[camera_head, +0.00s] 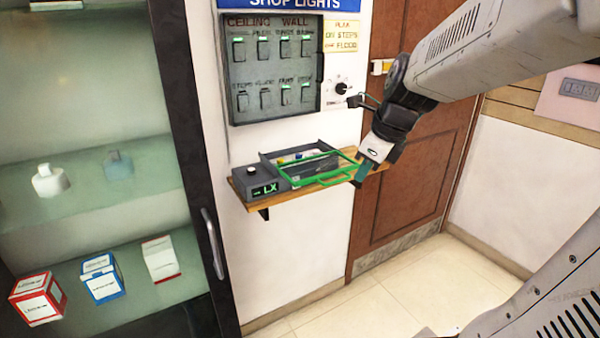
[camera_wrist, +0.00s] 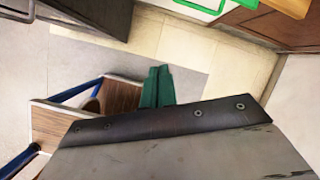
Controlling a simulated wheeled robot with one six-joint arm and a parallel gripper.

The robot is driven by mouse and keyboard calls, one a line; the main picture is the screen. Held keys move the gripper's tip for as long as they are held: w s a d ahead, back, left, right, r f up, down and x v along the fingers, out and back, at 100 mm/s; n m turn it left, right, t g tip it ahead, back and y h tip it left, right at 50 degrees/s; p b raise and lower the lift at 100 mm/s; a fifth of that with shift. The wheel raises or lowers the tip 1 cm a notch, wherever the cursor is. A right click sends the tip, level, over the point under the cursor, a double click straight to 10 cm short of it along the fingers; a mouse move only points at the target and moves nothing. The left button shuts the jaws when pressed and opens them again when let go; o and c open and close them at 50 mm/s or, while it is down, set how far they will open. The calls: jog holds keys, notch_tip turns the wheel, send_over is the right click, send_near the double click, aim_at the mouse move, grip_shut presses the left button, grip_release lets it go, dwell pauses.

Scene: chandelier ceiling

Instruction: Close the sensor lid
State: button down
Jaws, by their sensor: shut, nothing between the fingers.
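The sensor box (camera_head: 263,187) is dark grey with a green "LX" display and a knob, and sits on a wooden wall shelf. Beside it is an open-topped grey housing (camera_head: 285,156) with small coloured parts inside. A green-framed lid with a handle (camera_head: 322,182) stands at the housing's front, away from fully covering it; its exact angle is hard to tell. Green edging also shows at the top of the wrist view (camera_wrist: 205,8). My gripper (camera_head: 364,172) is shut and empty at the shelf's right end, close to the lid's right side; I cannot tell whether they touch. Its green fingers (camera_wrist: 157,88) are together.
A switch panel (camera_head: 272,68) hangs above the wooden shelf (camera_head: 300,193). A brown door (camera_head: 420,150) stands behind my arm. A glass cabinet (camera_head: 100,160) with boxes is at left. The tiled floor (camera_head: 400,285) below is open. Wooden furniture (camera_wrist: 60,125) shows in the wrist view.

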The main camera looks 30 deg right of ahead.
aim_at(347, 178)
jog(key=shift+w+d+f+m+t, duration=0.1)
jog(key=shift+w+d+f+m, duration=0.7)
jog(key=shift+w+f, duration=0.8)
jog(key=shift+w+d+f+m+t, duration=0.1)
jog(key=shift+w+d+f+m, duration=0.45)
jog(key=shift+w+f+m, duration=0.95)
jog(key=shift+w+d+f+m+t, duration=0.1)
jog(key=shift+w+d+f+m, duration=0.5)
jog(key=shift+w+f, duration=1.05)
jog(key=shift+w+d+r, duration=0.1)
jog(key=shift+w+r, duration=0.35)
